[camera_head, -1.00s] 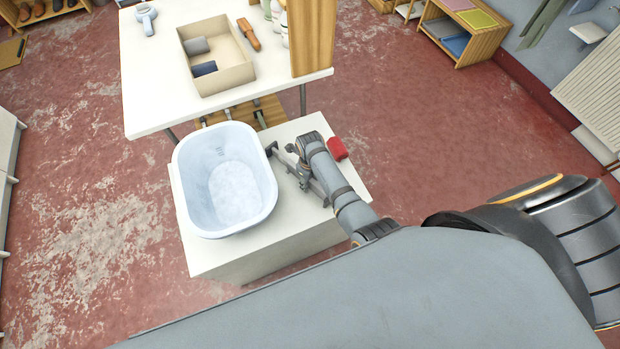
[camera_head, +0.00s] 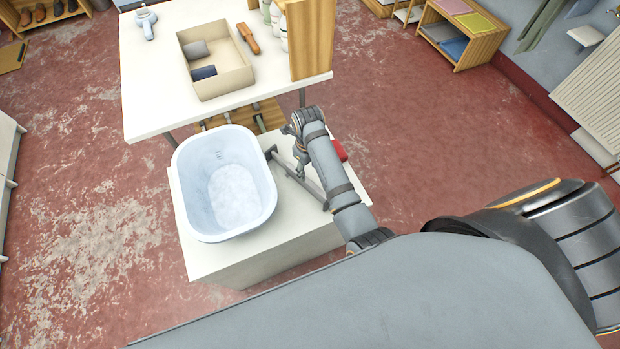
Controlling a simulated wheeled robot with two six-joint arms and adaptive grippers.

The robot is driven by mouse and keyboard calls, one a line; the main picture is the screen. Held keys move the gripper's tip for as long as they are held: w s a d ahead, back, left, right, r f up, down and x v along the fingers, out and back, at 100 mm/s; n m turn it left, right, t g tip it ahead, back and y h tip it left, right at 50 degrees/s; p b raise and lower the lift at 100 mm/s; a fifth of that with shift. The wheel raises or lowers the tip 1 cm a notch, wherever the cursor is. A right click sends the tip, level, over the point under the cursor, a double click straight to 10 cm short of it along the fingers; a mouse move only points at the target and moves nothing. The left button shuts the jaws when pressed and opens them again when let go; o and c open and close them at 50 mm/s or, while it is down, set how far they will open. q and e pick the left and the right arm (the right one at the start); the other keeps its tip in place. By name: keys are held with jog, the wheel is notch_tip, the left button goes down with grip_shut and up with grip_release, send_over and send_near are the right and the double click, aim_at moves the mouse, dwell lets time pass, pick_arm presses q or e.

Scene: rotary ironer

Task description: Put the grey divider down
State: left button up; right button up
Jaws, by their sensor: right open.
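I cannot tell whether a finger still touches the divider. My left gripper is not in view.
A red object (camera_head: 341,150) lies behind my right forearm on the cabinet. A white table (camera_head: 150,105) behind carries an open box (camera_head: 228,85) and a wooden-handled brush (camera_head: 248,38). An upright wooden panel (camera_head: 310,40) stands at its right end. Red floor is free to the right.

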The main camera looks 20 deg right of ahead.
aim_at(310, 183)
notch_tip(310, 183, down, 5)
jog(key=shift+f, duration=0.2)
jog(key=f, duration=0.2)
jog(key=s+f, duration=0.1)
jog(key=f, duration=0.1)
jog(key=shift+d+f+b, duration=0.15)
jog(key=shift+f+b, duration=0.05)
jog(key=shift+b, duration=0.1)
jog(key=shift+f, duration=0.45)
jog(key=shift+r, duration=0.1)
grip_shut()
